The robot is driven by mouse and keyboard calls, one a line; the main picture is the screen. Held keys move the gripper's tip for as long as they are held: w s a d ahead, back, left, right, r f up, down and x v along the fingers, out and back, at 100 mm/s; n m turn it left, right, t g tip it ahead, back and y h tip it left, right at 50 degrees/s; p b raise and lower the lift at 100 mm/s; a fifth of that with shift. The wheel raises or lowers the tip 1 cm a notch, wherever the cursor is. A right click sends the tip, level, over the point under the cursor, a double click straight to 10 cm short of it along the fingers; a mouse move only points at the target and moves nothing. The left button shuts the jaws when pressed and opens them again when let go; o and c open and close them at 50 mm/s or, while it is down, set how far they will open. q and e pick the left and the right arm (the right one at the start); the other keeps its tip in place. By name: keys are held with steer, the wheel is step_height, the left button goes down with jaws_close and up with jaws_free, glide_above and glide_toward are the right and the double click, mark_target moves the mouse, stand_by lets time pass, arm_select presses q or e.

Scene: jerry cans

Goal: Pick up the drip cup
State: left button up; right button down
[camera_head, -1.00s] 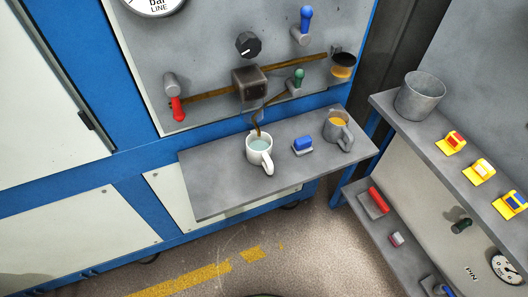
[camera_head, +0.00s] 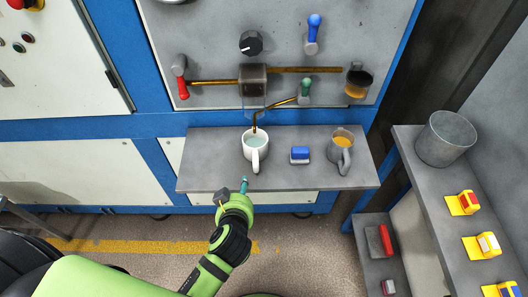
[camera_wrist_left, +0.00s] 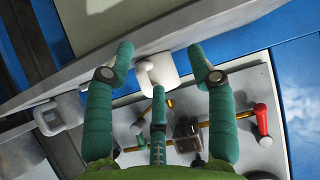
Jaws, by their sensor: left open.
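A white mug (camera_head: 255,147) with pale bluish liquid stands upright on the grey shelf under the bent brass spout (camera_head: 256,124); it fits the drip cup. Its handle points toward me. My left gripper (camera_head: 235,191) is open and empty, just in front of the shelf edge and below the mug, apart from it in the head view. In the left wrist view, the white mug (camera_wrist_left: 160,68) appears between the spread green fingers of my left gripper (camera_wrist_left: 160,58); contact cannot be told. My right gripper is not in view.
On the grey shelf (camera_head: 210,165) a blue block (camera_head: 300,153) and a grey mug (camera_head: 342,150) with amber liquid stand right of the white mug. Valve handles and pipes sit above. A side bench (camera_head: 425,180) carries a metal bucket (camera_head: 446,138). The shelf's left part is clear.

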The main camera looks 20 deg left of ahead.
mark_target(257, 162)
arm_select(q)
steer(key=w+d+r+t, duration=0.1)
steer(key=r, duration=0.1)
steer(key=w+d+r+n+t, duration=0.1)
steer(key=w+d+r, duration=0.1)
steer(key=shift+w+d+r+t, duration=0.1)
steer(key=shift+w+d+t, duration=0.05)
steer(key=shift+w+t, duration=0.2)
steer(key=shift+w+d+p, duration=0.1)
steer(key=shift+w+p, duration=0.2)
steer(key=p+x, duration=0.2)
steer(key=x, duration=0.3)
steer(key=shift+w+d, duration=0.1)
steer(key=shift+w+f, duration=0.3)
steer(key=shift+w, duration=0.15)
jaws_close()
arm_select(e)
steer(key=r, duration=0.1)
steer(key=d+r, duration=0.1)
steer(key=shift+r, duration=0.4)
